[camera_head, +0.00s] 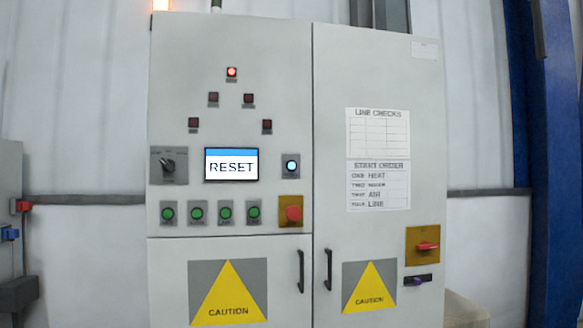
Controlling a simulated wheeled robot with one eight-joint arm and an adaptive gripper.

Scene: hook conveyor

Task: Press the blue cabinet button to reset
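The cabinet (380,60) stands upright, facing me, and fills the middle of the head view. The blue button (291,166) sits on the left door's panel, right of the screen; its centre glows white with a blue ring. The screen (231,166) reads RESET under a blue band. My gripper is not in view, and nothing covers the button.
Below the button is a red mushroom button (292,213) on a yellow plate. Several green buttons (197,213) line up left of it. A black rotary switch (168,166) is left of the screen. A red lamp (232,72) is lit above. Door handles (328,270) stick out below.

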